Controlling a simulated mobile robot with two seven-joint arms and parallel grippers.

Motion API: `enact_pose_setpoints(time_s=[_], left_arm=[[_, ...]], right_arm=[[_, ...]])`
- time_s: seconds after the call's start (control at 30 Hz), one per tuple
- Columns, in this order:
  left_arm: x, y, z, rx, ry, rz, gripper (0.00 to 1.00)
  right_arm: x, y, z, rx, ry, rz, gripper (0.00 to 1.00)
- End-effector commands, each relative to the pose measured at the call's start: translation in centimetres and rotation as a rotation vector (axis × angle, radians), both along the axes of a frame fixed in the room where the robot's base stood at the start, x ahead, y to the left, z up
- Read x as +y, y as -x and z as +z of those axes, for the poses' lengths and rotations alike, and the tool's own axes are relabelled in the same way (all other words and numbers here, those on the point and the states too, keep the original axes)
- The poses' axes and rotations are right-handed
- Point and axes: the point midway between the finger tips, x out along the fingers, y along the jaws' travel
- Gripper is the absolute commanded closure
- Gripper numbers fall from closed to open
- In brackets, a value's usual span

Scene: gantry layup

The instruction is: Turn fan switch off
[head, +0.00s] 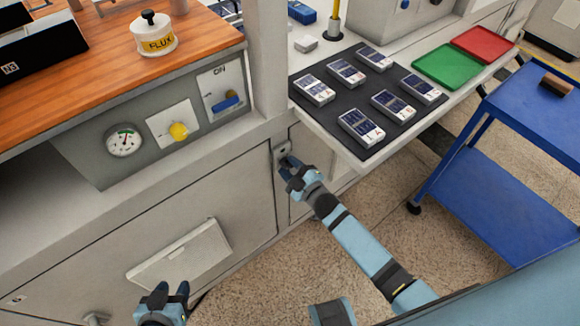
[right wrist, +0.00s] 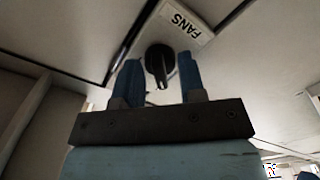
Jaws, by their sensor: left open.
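The fan switch is a black rotary knob (right wrist: 159,60) next to a white label (right wrist: 184,22) reading FANS in the right wrist view. My right gripper (right wrist: 160,80) is open, with one blue finger on each side of the knob and gaps showing between. In the head view my right gripper (head: 287,164) is at the narrow cabinet face below the bench post, and it hides the knob there. A bit of the grey switch plate (head: 279,152) shows beside it. My left gripper (head: 165,290) is open and empty at the bottom, in front of the lower cabinet.
A grey panel (head: 85,155) above carries a gauge (head: 123,141), a yellow knob (head: 179,131) and a blue-handled ON switch (head: 226,104). A white table with a black mat (head: 340,112) overhangs right of my right gripper. A blue cart (head: 500,190) stands farther right.

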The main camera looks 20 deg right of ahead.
Motion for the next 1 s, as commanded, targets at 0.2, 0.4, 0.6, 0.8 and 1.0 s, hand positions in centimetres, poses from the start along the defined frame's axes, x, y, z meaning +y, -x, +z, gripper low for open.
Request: enact_pose_setpoints(time_s=[0.2, 0.4, 0.6, 0.8, 1.0], left_arm=[[-0.2, -0.1, 0.3, -0.002, 0.006, 0.004, 0.57], [-0.5, -0.2, 0.4, -0.004, 0.013, 0.009, 0.57], [-0.5, -0.2, 0.3, -0.004, 0.013, 0.009, 0.57], [-0.3, -0.1, 0.2, -0.003, 0.008, 0.005, 0.57], [0.0, 0.0, 0.1, -0.001, -0.001, -0.001, 0.57]], right_arm=[[-1.0, 2.9, -0.1, 0.004, 0.000, -0.001, 0.63], [-2.6, 7.3, -0.2, 0.004, 0.001, 0.000, 0.63], [-4.0, 10.9, -0.1, 0.003, 0.002, -0.001, 0.63], [-4.6, 12.7, 0.0, 0.000, 0.000, 0.000, 0.63], [-4.7, 12.9, 0.0, 0.000, 0.000, 0.000, 0.63]])
